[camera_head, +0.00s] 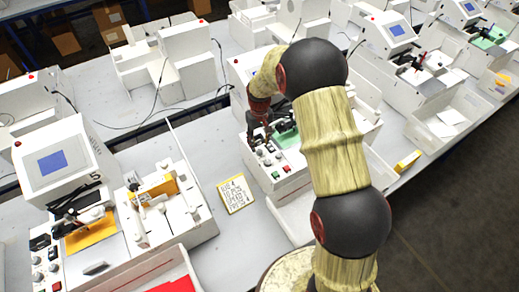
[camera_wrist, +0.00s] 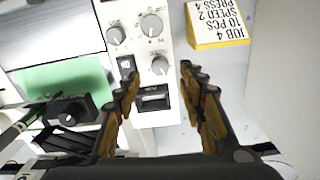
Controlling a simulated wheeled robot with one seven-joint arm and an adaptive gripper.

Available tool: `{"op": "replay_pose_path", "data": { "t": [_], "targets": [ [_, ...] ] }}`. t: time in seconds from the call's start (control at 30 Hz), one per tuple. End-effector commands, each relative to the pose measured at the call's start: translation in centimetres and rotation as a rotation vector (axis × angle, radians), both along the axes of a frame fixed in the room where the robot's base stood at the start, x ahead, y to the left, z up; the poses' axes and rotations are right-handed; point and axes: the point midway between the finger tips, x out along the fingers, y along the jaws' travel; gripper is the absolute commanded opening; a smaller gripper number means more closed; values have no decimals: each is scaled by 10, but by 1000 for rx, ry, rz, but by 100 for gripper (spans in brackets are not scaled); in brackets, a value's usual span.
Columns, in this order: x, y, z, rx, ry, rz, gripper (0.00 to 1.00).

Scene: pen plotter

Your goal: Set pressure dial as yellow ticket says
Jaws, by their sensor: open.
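The yellow ticket (camera_head: 236,193) lies on the table left of the plotter's control panel (camera_head: 290,182). In the wrist view, the ticket (camera_wrist: 220,23) appears upside down and reads JOB 4, 10 PCS, SPEED 2, PRESS 4. The panel there shows an upper left dial (camera_wrist: 115,36), an upper right dial (camera_wrist: 151,26) and a lower dial (camera_wrist: 160,65). Their labels are too small to tell which is pressure. My gripper (camera_wrist: 160,78) is open and empty, its fingertips on either side of the lower dial in the picture; contact cannot be told. It also shows above the panel in the head view (camera_head: 260,138).
A black knobbed carriage (camera_wrist: 72,116) stands over a green sheet (camera_wrist: 62,78). Another plotter (camera_head: 55,165) stands at left. Table around the ticket is clear.

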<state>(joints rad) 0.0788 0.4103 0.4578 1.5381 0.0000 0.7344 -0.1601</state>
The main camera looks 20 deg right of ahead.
Motion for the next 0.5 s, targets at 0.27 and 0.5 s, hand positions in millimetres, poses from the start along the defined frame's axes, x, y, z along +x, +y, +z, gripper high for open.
{"op": "replay_pose_path", "data": {
  "t": [0.27,0.5],
  "targets": [
    [-1,0,-41,1,3,-1,41],
    [-1,0,-53,0,1,-1,41]
  ]
}}
